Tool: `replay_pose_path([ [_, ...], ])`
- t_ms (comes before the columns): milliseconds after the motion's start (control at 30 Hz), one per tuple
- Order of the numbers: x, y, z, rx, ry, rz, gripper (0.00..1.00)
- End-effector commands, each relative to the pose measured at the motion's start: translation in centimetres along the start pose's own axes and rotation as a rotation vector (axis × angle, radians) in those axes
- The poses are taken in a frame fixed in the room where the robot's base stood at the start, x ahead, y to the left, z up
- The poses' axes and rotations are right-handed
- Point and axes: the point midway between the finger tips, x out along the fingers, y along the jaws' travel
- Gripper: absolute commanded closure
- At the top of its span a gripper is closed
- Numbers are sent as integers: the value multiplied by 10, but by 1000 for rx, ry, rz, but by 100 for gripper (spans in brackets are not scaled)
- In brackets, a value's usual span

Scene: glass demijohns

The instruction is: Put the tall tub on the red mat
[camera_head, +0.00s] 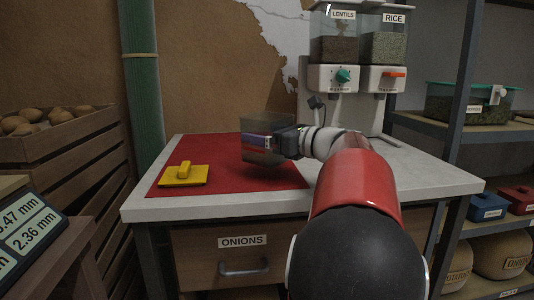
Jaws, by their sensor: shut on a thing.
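The tall tub (258,124) is a smoky, see-through container with a dark lower part. It is over the right half of the red mat (223,179) on the white table. My gripper (272,143) reaches in from the right and is shut on the tub at about mid-height. A purple and reddish patch shows on the tub's left side. A dark shadow lies on the mat below the tub. I cannot tell for certain whether its base touches the mat. My arm hides part of the table to the right.
A yellow flat piece with a handle (183,175) lies on the mat's left front. A dispenser with lentils and rice (357,75) stands at the table's back right. A green post (142,80) rises behind the left corner. Bare white tabletop (425,172) is free at the right.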

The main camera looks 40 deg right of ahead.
Motion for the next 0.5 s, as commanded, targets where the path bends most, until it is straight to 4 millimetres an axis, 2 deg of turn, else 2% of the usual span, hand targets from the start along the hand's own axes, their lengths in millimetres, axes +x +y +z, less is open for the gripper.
replay_pose_path([
  [233, 0, 0, -37, 4, 0, -1, 39],
  [500, 0, 0, -38, 1, 0, 0, 39],
])
